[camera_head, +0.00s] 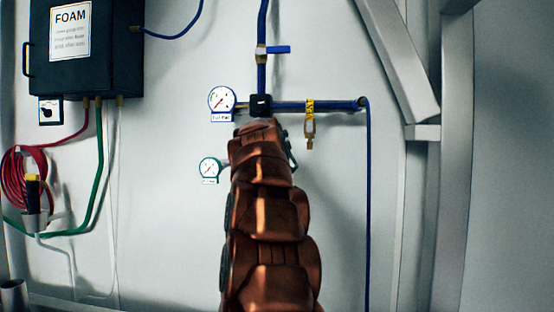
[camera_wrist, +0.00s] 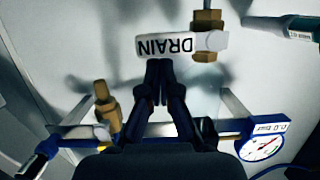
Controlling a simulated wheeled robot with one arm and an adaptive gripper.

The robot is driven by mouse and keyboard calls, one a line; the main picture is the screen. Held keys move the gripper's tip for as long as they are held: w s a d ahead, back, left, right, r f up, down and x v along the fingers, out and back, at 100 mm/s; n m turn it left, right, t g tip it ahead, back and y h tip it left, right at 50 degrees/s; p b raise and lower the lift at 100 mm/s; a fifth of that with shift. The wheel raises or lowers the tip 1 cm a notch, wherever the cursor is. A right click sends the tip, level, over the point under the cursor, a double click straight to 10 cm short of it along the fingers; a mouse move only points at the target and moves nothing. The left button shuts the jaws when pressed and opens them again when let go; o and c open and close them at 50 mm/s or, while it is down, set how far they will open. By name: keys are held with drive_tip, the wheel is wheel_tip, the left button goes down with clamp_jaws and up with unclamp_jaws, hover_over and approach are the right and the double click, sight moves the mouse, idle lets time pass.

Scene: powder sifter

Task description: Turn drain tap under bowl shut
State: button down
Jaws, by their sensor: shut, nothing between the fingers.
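The drain tap shows in the wrist view as a brass body (camera_wrist: 206,20) with a white lever (camera_wrist: 150,46) marked "DRAIN", which reads upside down. The lever points left in that picture, crosswise to the upright brass body. My gripper (camera_wrist: 158,65) is shut and empty, its dark fingertips together at the lever's lower edge. I cannot tell whether they touch it. In the head view my copper-coloured arm covers the tap and the gripper. I cannot make out the bowl in either view.
A blue pipe (camera_head: 330,106) runs along the wall, with a yellow-tagged brass fitting (camera_head: 310,128) hanging from it. A blue-handled valve (camera_head: 277,50) is above. Two gauges, an upper one (camera_head: 222,98) and a lower one (camera_head: 209,168), sit left of my arm. A FOAM box (camera_head: 110,50) hangs further left.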

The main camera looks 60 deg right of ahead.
drive_tip(key=s+a+r+p, duration=0.1)
drive_tip(key=s+a+r, duration=0.2)
drive_tip(key=a+r, duration=0.3)
drive_tip(key=a, duration=0.3)
drive_tip(key=shift+s, duration=0.2)
idle(0.4)
drive_tip(key=shift+a+r, duration=0.1)
